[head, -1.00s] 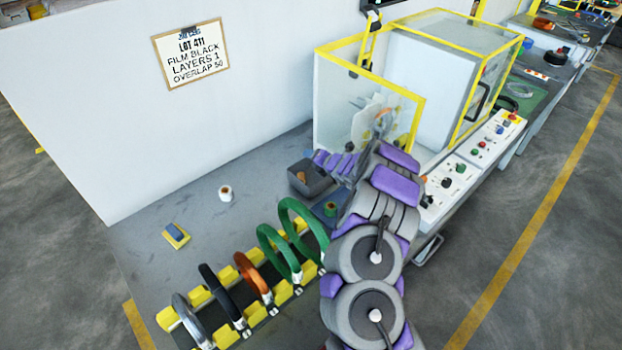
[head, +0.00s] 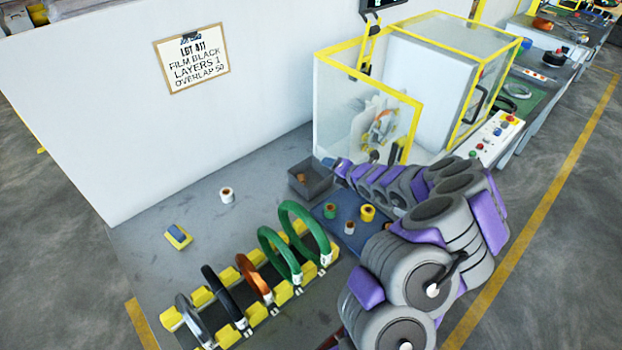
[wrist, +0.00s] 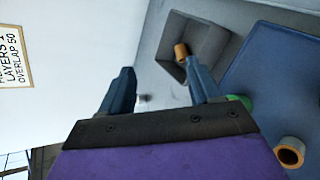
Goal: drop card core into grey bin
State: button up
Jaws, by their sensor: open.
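A brown card core (head: 301,178) lies inside the grey bin (head: 322,189). It also shows in the wrist view (wrist: 181,51), against the inside of the bin (wrist: 212,42). My gripper (wrist: 159,70) is open, with nothing between its two blue-grey fingers. Its right finger overlaps the near edge of the bin in the wrist view. In the head view my gripper is small and sits at the end of my arm, by the bin's far right corner; its fingers are hard to make out there.
A blue mat (head: 325,222) beside the bin holds a green roll (head: 330,211), a white roll (head: 349,228) and a yellow roll (head: 368,212). A rack of coils (head: 250,280) stands in front. The yellow-framed machine (head: 395,75) is behind.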

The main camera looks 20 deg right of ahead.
jog(key=v, duration=0.4)
jog(key=shift+s+r, duration=0.1)
jog(key=shift+s, duration=0.1)
dwell(0.3)
